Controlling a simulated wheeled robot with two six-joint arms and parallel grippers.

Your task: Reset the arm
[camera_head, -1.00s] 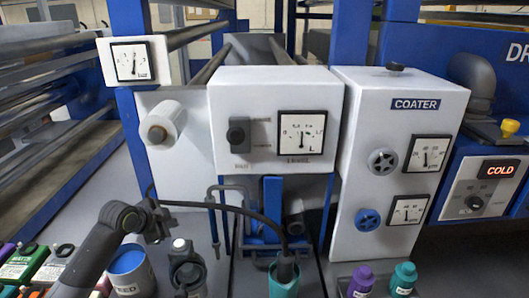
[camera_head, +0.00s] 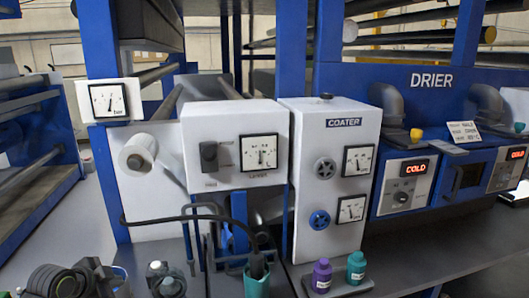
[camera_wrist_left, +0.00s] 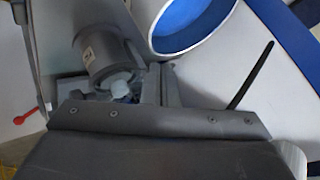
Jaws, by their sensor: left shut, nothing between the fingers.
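My left arm and gripper (camera_head: 92,272) are low at the left edge of the head view, in front of the machine bench. The gripper is small and partly cut off there, and it holds nothing. In the left wrist view a grey plate with screws fills the bottom. My right gripper is not in view.
The white coater cabinet (camera_head: 340,125) and a gauge box (camera_head: 210,120) stand in the middle. A purple bottle (camera_head: 322,278), a teal bottle (camera_head: 356,268) and a teal cup (camera_head: 257,280) stand at the front. The blue drier (camera_head: 405,175) is at right. Bench at lower right is clear.

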